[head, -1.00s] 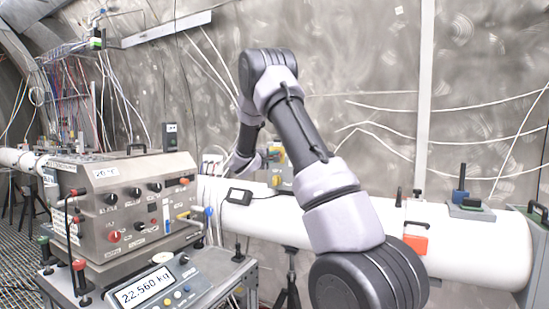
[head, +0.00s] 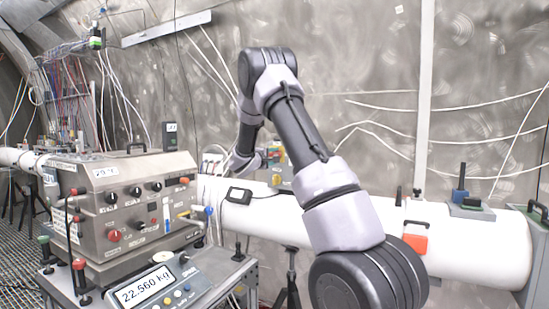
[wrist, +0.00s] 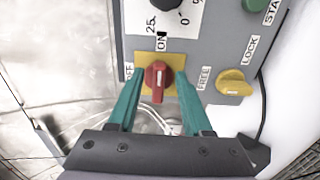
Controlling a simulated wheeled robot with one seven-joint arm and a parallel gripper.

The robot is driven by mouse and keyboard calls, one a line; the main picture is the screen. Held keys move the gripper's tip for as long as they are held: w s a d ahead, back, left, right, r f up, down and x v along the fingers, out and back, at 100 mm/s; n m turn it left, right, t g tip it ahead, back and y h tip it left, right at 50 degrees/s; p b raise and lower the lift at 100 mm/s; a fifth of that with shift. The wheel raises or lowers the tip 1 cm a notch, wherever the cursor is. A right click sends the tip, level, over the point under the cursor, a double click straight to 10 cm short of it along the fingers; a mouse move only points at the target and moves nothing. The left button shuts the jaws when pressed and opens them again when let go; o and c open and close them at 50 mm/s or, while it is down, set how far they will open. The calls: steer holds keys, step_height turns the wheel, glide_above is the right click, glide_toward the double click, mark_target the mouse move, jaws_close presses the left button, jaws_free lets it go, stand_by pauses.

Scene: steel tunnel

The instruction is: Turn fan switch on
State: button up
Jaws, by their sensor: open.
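In the wrist view, a red rotary switch (wrist: 158,80) sits on a yellow plate on a grey panel (wrist: 205,60). "ON" is printed above it and "OFF" to its left. Its grip bar lies roughly up-down in the picture, with a pale line on it. My gripper (wrist: 160,75) is open, with one teal finger on each side of the switch. Gaps show between the fingers and the red knob. In the head view the panel (head: 273,158) is partly seen behind my arm, and the fingers cannot be made out.
A yellow knob (wrist: 232,83) marked FREE and LOCK is right of the switch. A black dial (wrist: 180,15) is above, and a green button (wrist: 256,4) is at top right. In the head view, a white pipe (head: 470,240) runs past the panel, and a control box (head: 135,200) stands left.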

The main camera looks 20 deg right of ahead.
steer(key=v, duration=1)
steer(key=shift+s+a, duration=0.2)
steer(key=s+d+r+m+g+y, duration=0.1)
steer(key=s+d+m+g+y, duration=0.2)
steer(key=s, duration=0.9)
steer(key=s+d+m+g+y, duration=0.1)
steer(key=s+m+g+y, duration=0.3)
steer(key=s, duration=0.8)
steer(key=s+a+r+m+t+y, duration=0.1)
steer(key=s+a+y, duration=0.3)
steer(key=s+a, duration=0.4)
steer(key=s+a+r+m+t+y, duration=0.2)
steer(key=s+a+y, duration=0.3)
steer(key=s+a, duration=0.3)
steer(key=shift+a+m, duration=0.45)
steer(key=shift+m, duration=0.35)
steer(key=shift+s, duration=0.15)
